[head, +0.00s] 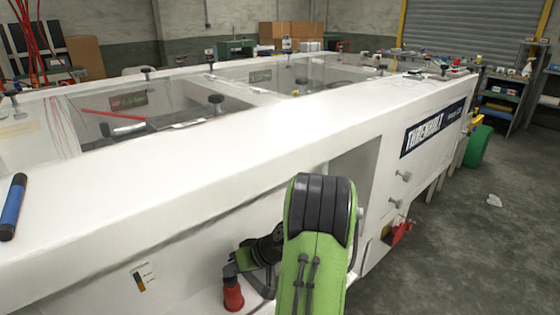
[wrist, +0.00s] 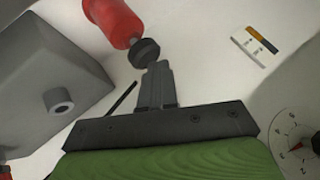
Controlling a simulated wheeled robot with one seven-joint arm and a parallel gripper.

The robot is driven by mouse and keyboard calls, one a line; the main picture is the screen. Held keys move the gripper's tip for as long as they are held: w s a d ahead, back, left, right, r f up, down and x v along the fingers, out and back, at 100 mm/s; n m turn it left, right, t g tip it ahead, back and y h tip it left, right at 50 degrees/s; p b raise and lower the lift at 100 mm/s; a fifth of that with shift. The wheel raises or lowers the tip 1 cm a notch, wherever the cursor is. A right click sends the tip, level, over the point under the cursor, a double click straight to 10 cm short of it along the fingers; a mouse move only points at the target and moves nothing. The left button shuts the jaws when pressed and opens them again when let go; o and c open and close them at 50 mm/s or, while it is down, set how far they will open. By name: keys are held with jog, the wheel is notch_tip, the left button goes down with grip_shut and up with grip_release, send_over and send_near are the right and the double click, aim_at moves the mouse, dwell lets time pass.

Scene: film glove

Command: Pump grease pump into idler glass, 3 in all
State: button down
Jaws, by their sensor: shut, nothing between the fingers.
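A red grease pump (head: 233,296) with a dark top stands low against the white machine side, at the bottom of the head view. In the wrist view its red body (wrist: 112,18) and black round knob (wrist: 145,52) are at the top. My gripper (wrist: 160,66) is shut and empty, its tips at the knob's edge; I cannot tell whether they touch it. In the head view my gripper (head: 240,262) is just above the pump, partly hidden by my green arm. A small plate with amber and dark bands (head: 143,277) is on the machine side; I cannot tell if it is the idler glass.
A grey box with a round fitting (wrist: 62,100) is left of my gripper in the wrist view, and a round dial (wrist: 297,145) is at lower right. A blue and black cylinder (head: 13,207) lies on the machine top. Floor (head: 440,260) is open at right.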

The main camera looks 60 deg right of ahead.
aim_at(234, 277)
jog(key=shift+f, duration=0.25)
jog(key=shift+r, duration=0.1)
jog(key=shift+r+p, duration=0.65)
jog(key=shift+r, duration=0.25)
notch_tip(234, 277, up, 6)
jog(key=p, duration=0.4)
jog(key=shift+p, duration=0.35)
dwell(1.7)
